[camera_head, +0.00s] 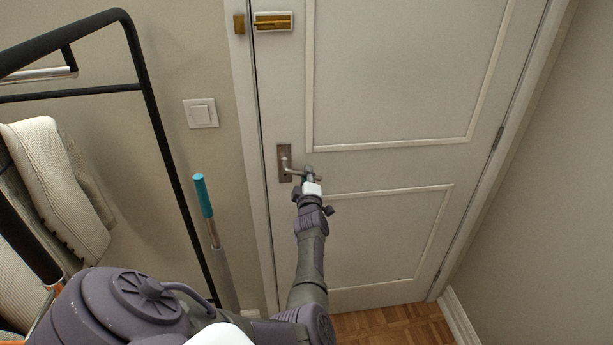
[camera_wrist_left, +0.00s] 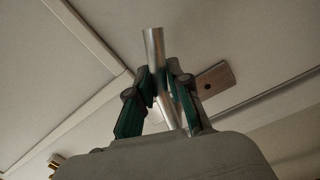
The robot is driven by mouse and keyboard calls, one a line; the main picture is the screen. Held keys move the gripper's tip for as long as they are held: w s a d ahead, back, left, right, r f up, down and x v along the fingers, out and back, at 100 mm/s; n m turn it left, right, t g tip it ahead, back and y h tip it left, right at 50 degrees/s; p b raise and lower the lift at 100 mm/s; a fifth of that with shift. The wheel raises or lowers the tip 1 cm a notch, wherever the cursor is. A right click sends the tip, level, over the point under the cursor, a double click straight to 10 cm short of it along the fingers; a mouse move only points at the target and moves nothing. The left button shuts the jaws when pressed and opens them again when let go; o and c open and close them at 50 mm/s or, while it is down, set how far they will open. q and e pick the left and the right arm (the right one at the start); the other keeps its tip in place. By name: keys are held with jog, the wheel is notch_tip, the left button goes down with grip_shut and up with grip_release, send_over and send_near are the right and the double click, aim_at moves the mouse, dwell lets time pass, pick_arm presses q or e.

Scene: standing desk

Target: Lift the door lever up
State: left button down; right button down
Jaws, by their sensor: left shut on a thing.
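The door lever (camera_head: 291,170) is a metal handle on a plate (camera_head: 284,163) near the left edge of the white door (camera_head: 390,170). My left gripper (camera_head: 310,175) is at the lever's free end and covers part of it. In the left wrist view the lever (camera_wrist_left: 155,50) is a shiny bar running between the green-padded fingers of my left gripper (camera_wrist_left: 162,90), which are closed on it. The lever's plate also shows there (camera_wrist_left: 216,80). My right gripper is not in view.
A brass latch (camera_head: 272,22) sits higher on the door. A light switch (camera_head: 201,113) is on the wall to the left. A black rack (camera_head: 150,90) with a cream cloth (camera_head: 60,185) and a teal-topped pole (camera_head: 203,196) stand left of the door. Wooden floor (camera_head: 395,325) shows below.

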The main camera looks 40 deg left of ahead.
pick_arm(q)
jog(key=shift+w+r, duration=0.25)
jog(key=shift+r, duration=0.6)
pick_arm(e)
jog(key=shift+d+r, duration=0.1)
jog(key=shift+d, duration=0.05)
pick_arm(q)
jog(key=c, duration=1.2)
grip_release()
jog(key=shift+d, duration=0.1)
jog(key=shift+o, duration=0.4)
jog(key=shift+d, duration=0.1)
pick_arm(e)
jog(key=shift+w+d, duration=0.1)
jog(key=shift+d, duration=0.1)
